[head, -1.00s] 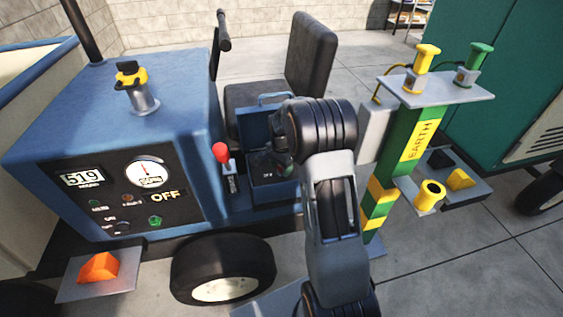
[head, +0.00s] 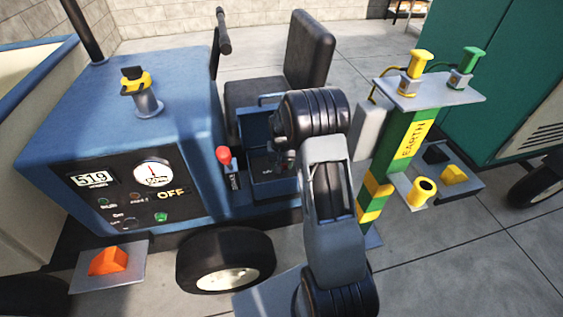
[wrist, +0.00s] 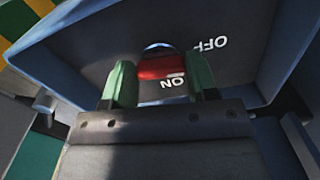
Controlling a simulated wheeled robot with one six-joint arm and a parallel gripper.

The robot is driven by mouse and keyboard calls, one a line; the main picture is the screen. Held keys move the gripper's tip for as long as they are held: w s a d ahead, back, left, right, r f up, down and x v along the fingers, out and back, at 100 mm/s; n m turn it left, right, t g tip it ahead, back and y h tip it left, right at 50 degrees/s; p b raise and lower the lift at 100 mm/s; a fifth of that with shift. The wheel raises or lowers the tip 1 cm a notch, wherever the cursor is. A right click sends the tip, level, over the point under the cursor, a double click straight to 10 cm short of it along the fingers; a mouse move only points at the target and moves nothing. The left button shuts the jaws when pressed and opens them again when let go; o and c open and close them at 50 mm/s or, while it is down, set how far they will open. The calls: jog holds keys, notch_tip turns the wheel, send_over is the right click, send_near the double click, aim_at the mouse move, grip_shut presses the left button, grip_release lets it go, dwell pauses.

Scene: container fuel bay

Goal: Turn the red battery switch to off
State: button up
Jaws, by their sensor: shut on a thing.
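The red battery switch (wrist: 160,67) is inside a blue open box (wrist: 270,45), on a dark panel with white ON and OFF markings. The red handle lies crosswise in the wrist view, with ON just below it and OFF up to its right. My gripper (wrist: 163,82) has a green fingertip on each side of the handle and is shut on it. In the head view the blue box (head: 255,128) is on the tug, beside the seat. My arm covers the switch there, and the fingers cannot be made out.
A red-knobbed lever (head: 224,155) stands left of the box. The blue tug body (head: 90,110) carries a panel reading 519 and OFF. The green-and-yellow EARTH post (head: 400,150) stands close right of my arm. A teal container (head: 510,60) is at right. Open floor lies at front right.

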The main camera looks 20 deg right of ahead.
jog(key=shift+n, duration=1)
jog(key=o, duration=0.9)
jog(key=shift+o, duration=0.2)
notch_tip(320, 180, up, 14)
jog(key=p, duration=0.3)
jog(key=shift+f, duration=0.1)
